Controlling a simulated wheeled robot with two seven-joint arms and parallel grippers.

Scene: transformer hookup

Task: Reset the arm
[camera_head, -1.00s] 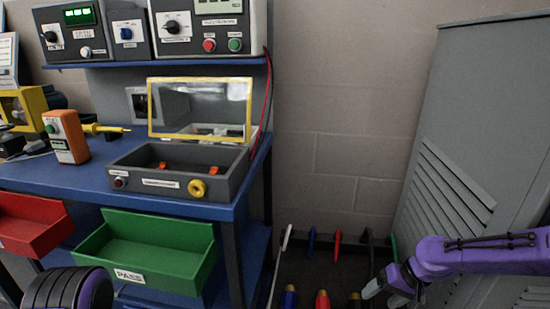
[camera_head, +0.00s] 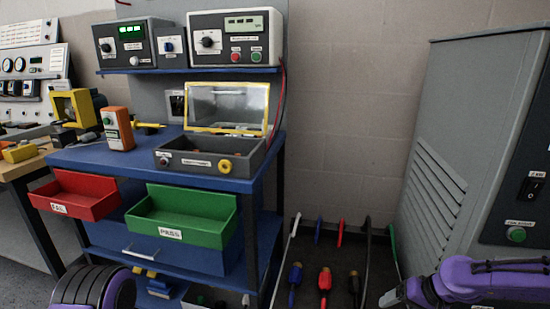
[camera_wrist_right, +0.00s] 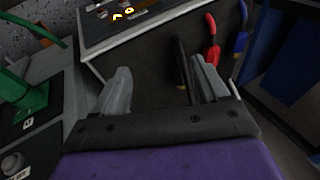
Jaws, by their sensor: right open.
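My right arm, purple, comes in at the lower right of the head view, with its grey right gripper (camera_head: 392,298) near the cabinet's lower front. In the right wrist view the two grey fingers of this gripper (camera_wrist_right: 158,92) stand wide apart with nothing between them. Past the fingers, the dark rack shows with red and blue handled tools. In the head view only a rounded dark and purple part of my left arm shows at the bottom left; its gripper is out of the frame.
A blue workbench (camera_head: 110,160) holds a grey test box (camera_head: 210,158) with its clear lid raised. A red bin (camera_head: 75,197) and a green bin (camera_head: 180,217) hang at its front. A grey cabinet (camera_head: 440,130) stands right.

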